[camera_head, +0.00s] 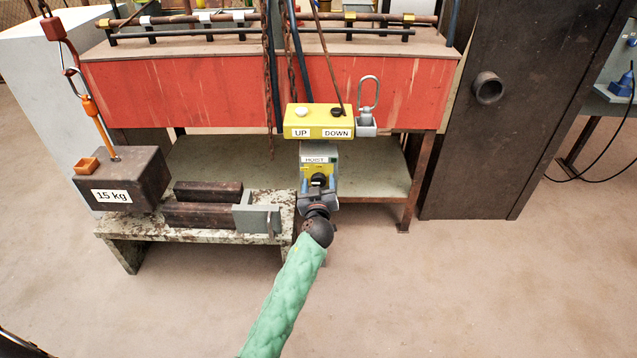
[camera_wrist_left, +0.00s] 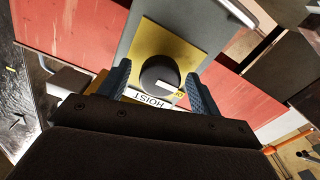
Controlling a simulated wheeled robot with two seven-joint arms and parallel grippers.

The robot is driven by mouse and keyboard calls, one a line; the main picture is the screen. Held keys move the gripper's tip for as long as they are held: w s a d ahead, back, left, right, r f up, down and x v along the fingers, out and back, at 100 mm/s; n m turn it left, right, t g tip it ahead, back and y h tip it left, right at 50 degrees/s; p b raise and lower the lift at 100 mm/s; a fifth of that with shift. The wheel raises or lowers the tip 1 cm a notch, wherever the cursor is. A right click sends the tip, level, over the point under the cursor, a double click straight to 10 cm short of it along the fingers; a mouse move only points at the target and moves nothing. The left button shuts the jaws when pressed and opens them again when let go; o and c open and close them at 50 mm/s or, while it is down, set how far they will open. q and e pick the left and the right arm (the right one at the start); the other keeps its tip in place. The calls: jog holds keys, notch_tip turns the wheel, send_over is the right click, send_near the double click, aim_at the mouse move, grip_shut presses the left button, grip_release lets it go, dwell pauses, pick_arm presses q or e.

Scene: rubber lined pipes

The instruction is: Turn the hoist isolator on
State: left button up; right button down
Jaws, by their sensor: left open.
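The hoist isolator (camera_head: 318,163) is a grey box with a HOIST label and a yellow plate, below the yellow UP/DOWN control box (camera_head: 320,119). In the left wrist view its round black knob (camera_wrist_left: 158,72) sits on the yellow plate (camera_wrist_left: 165,42), with a white mark near the HOIST label. That label appears upside down there. My left gripper (camera_head: 319,187) is in front of the isolator and hides its lower part in the head view. In the wrist view its two open fingers (camera_wrist_left: 157,84) lie on either side of the knob; whether they touch it I cannot tell. My right gripper is out of view.
A shackle (camera_head: 369,105) is right of the control box. The floor at right is clear.

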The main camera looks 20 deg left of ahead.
pick_arm(q)
jog(key=shift+w+a, duration=0.1)
jog(key=shift+w, duration=0.2)
jog(key=c, duration=1)
